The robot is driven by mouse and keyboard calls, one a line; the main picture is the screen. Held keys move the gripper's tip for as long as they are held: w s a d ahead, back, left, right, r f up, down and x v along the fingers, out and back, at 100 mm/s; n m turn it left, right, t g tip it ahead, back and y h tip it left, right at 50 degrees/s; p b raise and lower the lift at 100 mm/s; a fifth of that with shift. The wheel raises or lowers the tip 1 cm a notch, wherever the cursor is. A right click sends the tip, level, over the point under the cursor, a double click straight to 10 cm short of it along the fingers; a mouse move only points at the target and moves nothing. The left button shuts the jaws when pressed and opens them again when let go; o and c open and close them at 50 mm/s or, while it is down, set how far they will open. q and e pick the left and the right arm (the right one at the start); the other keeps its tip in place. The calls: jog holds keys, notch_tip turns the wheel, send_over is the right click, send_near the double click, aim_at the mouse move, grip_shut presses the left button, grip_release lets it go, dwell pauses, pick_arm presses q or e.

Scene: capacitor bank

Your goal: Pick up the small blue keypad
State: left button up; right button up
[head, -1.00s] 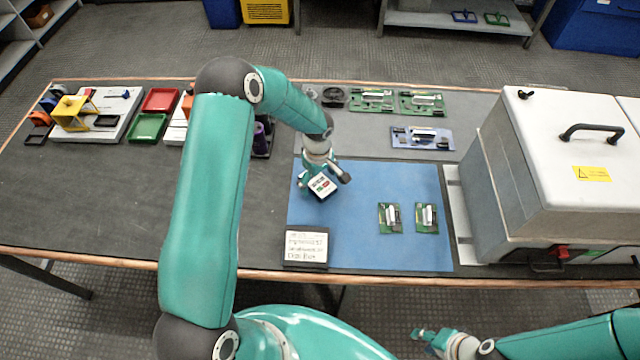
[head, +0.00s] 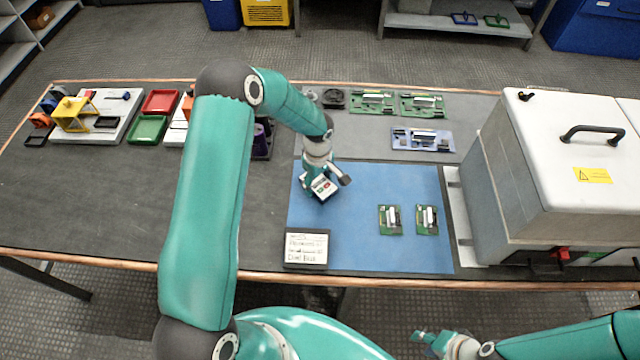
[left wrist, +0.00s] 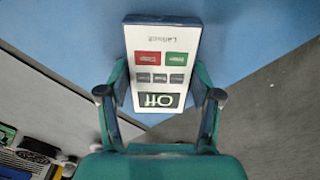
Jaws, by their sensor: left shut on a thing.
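The keypad (head: 323,187) has a white face with a dark bluish edge. The left wrist view shows it close up (left wrist: 158,60), with a red and a green button, several grey buttons and a display reading "Off". My left gripper (left wrist: 160,94) is shut on it, one finger on each side. In the head view my left gripper (head: 321,183) holds it over the upper left part of the blue mat (head: 360,250). How high it is above the mat is hard to tell. My right gripper (head: 423,337) is low in the head view, in front of the table, and looks empty.
Two green circuit boards (head: 390,220) lie on the mat. A small lettered sign (head: 306,248) stands at its front left. A large white-lidded machine (head: 560,150) stands to the right. More boards (head: 422,139) lie behind the mat.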

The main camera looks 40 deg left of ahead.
aim_at(319, 182)
pick_arm(q)
jog(key=shift+r+p, duration=0.4)
jog(key=shift+p, duration=0.55)
notch_tip(319, 182, up, 20)
jog(key=b, duration=0.3)
jog(key=shift+f, duration=0.15)
